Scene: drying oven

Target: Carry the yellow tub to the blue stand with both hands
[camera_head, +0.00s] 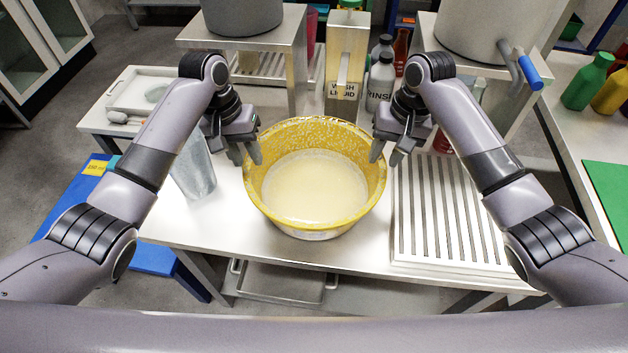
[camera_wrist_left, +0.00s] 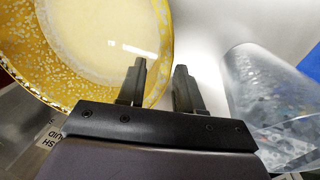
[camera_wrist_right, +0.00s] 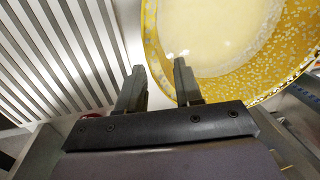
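The yellow tub (camera_head: 375,200) stands on the metal table, with speckled walls and pale liquid inside. My left gripper (camera_head: 243,155) is open at the tub's left rim. In the left wrist view, one finger overlaps the tub (camera_wrist_left: 90,90) and the other is outside it. My right gripper (camera_head: 385,153) is open at the right rim. In the right wrist view, one finger overlaps the tub (camera_wrist_right: 215,85) and the other is outside. Contact with the rim cannot be told. The blue stand (camera_head: 72,192) is low at the left, partly hidden by my left arm.
A clear container (camera_head: 194,170) stands close left of the tub, near my left gripper. A ribbed metal rack (camera_head: 450,215) lies to the right. A wash liquid dispenser (camera_head: 345,65) and bottles (camera_head: 381,78) stand behind. A white tray (camera_head: 125,92) is at the back left.

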